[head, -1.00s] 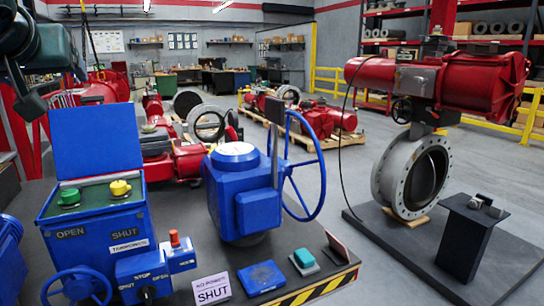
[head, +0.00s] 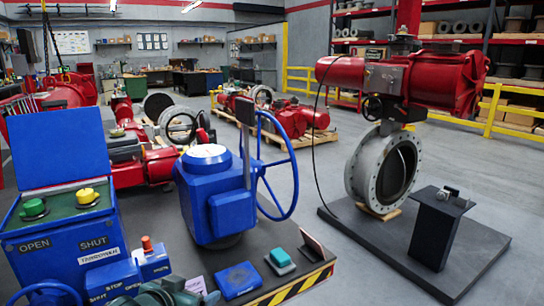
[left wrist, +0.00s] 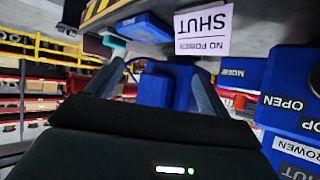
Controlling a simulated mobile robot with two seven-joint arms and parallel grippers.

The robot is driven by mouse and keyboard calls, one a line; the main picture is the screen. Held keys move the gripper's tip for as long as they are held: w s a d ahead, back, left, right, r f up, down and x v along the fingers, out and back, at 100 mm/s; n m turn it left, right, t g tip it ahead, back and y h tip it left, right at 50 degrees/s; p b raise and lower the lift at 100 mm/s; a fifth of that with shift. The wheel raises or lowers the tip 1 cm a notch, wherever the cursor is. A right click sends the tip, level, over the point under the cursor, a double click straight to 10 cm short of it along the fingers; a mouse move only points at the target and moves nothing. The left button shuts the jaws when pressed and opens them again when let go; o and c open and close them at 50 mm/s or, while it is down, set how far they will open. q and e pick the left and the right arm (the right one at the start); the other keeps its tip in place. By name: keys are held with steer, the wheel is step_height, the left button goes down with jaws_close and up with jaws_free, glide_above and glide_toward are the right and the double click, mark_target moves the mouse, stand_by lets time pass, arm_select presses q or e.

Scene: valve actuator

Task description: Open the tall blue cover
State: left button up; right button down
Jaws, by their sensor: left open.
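The tall blue cover (head: 58,146) stands raised at the back of the blue control box (head: 50,258) at the left of the head view. Below it, the box's green top carries a green button (head: 33,208) and a yellow button (head: 87,196). My left gripper (head: 170,292) is at the bottom edge of the head view, in front of the box's lower right corner and apart from the cover. The left wrist view shows its two fingers (left wrist: 168,80) spread with nothing held. That view is upside down and does not clearly show the cover. My right gripper is out of view.
A blue actuator with a handwheel (head: 213,195) stands right of the box. A flat blue box (head: 238,280) and a teal button (head: 281,260) lie near the striped table edge (head: 290,288). The NO POWER SHUT sign (left wrist: 203,30) is close to my left gripper.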

arm_select(q)
steer(key=s+d+f, duration=0.1)
steer(key=s+f, duration=0.8)
steer(key=s, duration=0.2)
steer(key=s+d+f, duration=0.1)
steer(key=s+f, duration=0.7)
steer(key=s, duration=0.3)
steer(key=shift+s+d+f+g, duration=0.2)
steer(key=shift+d+f+g, duration=0.1)
steer(key=shift+f, duration=0.05)
